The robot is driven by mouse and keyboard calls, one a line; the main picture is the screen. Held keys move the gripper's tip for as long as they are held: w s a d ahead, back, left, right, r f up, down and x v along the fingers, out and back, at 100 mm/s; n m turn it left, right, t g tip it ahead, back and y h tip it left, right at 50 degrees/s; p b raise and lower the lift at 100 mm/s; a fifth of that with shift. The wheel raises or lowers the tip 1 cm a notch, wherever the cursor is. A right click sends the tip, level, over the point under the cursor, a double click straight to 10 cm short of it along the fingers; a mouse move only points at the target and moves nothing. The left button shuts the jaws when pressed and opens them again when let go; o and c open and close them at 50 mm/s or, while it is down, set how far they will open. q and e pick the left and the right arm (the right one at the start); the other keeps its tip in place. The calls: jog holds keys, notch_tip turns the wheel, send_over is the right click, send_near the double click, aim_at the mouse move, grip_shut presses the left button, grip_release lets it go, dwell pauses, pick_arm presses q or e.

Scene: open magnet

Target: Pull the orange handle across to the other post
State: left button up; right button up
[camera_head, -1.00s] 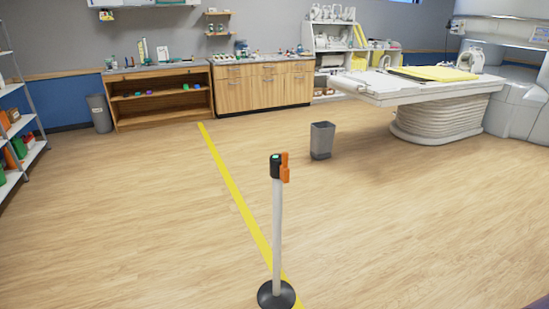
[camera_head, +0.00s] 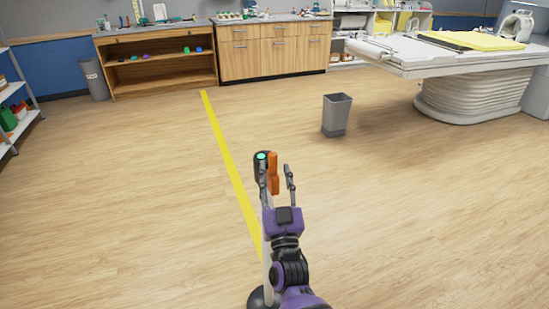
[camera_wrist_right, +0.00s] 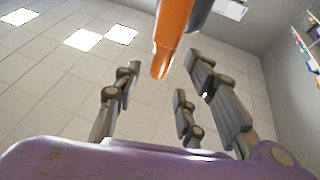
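The orange handle (camera_head: 273,174) sits on the right side of the black post head (camera_head: 261,168), which has a green light on top. The white post (camera_head: 267,280) below is mostly hidden behind my right arm. My right gripper (camera_head: 277,178) is open, with its fingers on either side of the handle in the head view. In the right wrist view the handle (camera_wrist_right: 172,38) hangs between and beyond the open fingers (camera_wrist_right: 165,90). I see no contact with it. My left gripper is not in view, and no second post shows.
A yellow floor line (camera_head: 228,160) runs from the post toward the wooden shelf (camera_head: 160,65). A grey bin (camera_head: 336,115) stands beyond the post to the right, near the scanner bed (camera_head: 470,60). The floor around the post is clear.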

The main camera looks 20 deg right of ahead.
aim_at(274, 164)
jog(key=x, duration=0.5)
jog(key=shift+f, duration=0.1)
jog(key=shift+c, duration=0.2)
grip_shut()
